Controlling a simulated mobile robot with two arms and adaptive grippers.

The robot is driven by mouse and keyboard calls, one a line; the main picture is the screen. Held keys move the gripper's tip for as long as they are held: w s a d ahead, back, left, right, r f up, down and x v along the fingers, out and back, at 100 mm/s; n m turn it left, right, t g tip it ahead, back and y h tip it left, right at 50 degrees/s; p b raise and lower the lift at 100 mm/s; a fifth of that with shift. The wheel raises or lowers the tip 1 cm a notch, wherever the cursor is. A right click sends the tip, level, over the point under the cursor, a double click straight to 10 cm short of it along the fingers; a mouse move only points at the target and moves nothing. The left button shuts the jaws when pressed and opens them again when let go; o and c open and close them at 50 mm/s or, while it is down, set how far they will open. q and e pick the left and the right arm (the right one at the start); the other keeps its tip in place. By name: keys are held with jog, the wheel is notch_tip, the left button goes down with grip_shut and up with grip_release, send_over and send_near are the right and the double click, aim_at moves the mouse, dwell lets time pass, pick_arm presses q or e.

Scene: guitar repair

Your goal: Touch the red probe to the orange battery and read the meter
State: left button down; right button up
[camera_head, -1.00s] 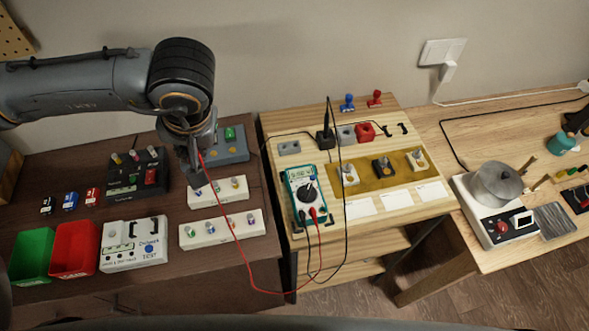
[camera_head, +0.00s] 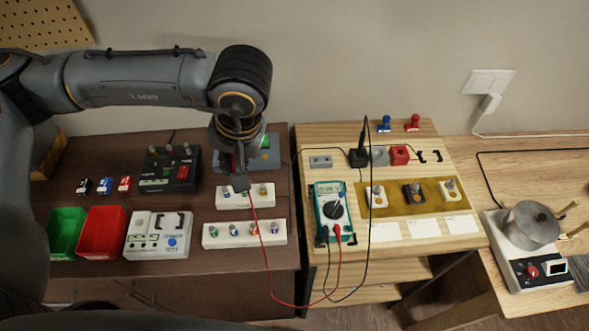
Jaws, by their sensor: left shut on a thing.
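My left gripper (camera_head: 240,182) is shut on the red probe, which is mostly hidden in the fingers. The probe's red lead (camera_head: 266,262) hangs from the fingers and loops to the teal meter (camera_head: 333,212). The gripper is in front of the upper white battery rack (camera_head: 234,202) and hides part of it. I cannot tell whether the probe touches anything there. The lower white rack (camera_head: 240,241) holds several small cells, one with an orange-looking top (camera_head: 253,229). The cell colours are hard to make out. The meter's reading is too small to read. My right gripper is out of view.
A black device (camera_head: 168,170) stands left of the gripper. Green (camera_head: 68,232) and red (camera_head: 101,232) bins and a white tester (camera_head: 158,236) are at the front left. A black probe (camera_head: 365,140) stands upright in a black holder on the light bench.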

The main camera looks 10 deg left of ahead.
pick_arm(q)
jog(key=s+d+f+g+h, duration=0.1)
jog(key=s+d+f+g, duration=0.2)
jog(key=f, duration=0.4)
jog(key=shift+d+f, duration=0.3)
jog(key=shift+f, duration=0.1)
jog(key=shift+s+b, duration=0.1)
jog(key=shift+b, duration=0.9)
dwell(0.8)
jog(key=shift+f+b, duration=0.55)
jog(key=shift+b, duration=0.15)
dwell(0.9)
jog(key=shift+b, duration=0.55)
dwell(3.0)
